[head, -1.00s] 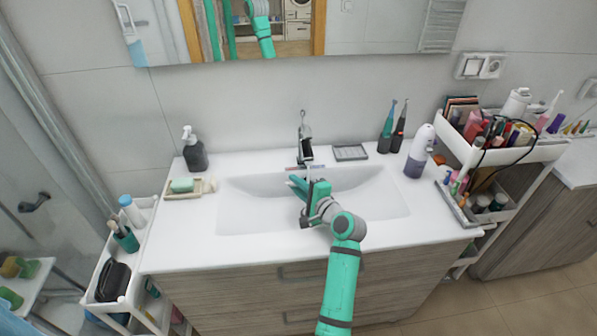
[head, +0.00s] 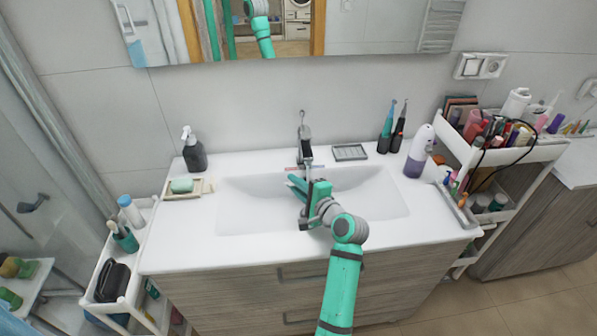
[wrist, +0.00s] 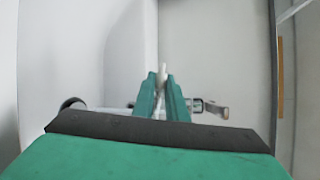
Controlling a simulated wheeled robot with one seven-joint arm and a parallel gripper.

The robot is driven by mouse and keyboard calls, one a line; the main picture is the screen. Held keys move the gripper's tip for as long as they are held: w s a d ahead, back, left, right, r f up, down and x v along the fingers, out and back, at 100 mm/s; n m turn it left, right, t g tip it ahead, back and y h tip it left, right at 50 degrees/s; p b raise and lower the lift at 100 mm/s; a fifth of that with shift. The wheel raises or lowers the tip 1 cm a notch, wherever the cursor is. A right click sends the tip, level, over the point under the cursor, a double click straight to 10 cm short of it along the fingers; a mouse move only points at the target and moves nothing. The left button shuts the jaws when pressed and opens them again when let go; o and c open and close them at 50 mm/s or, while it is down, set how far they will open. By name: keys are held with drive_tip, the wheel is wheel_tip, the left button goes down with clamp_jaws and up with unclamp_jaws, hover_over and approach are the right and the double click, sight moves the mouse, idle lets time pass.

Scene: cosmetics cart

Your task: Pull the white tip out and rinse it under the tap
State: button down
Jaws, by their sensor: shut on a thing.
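My gripper (head: 296,184) is over the sink basin (head: 370,195), just in front of and below the tap (head: 304,148). In the wrist view its two teal fingers (wrist: 162,98) are shut on a slim white tip (wrist: 162,70). The tip's far end sticks out past the fingertips, and the rest is hidden between the fingers. The tap also shows in the wrist view (wrist: 212,108), crossing behind the fingers. The tip is too small to make out in the head view. I cannot tell whether water is running.
A soap dispenser (head: 194,150) and a soap tray (head: 188,188) stand left of the basin. A loaded cart (head: 545,152) is at far right.

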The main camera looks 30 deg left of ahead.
drive_tip(key=shift+s+d+r, duration=0.25)
drive_tip(key=shift+s+r, duration=0.45)
drive_tip(key=shift+s+d+r, duration=0.25)
drive_tip(key=shift+s+r, duration=0.4)
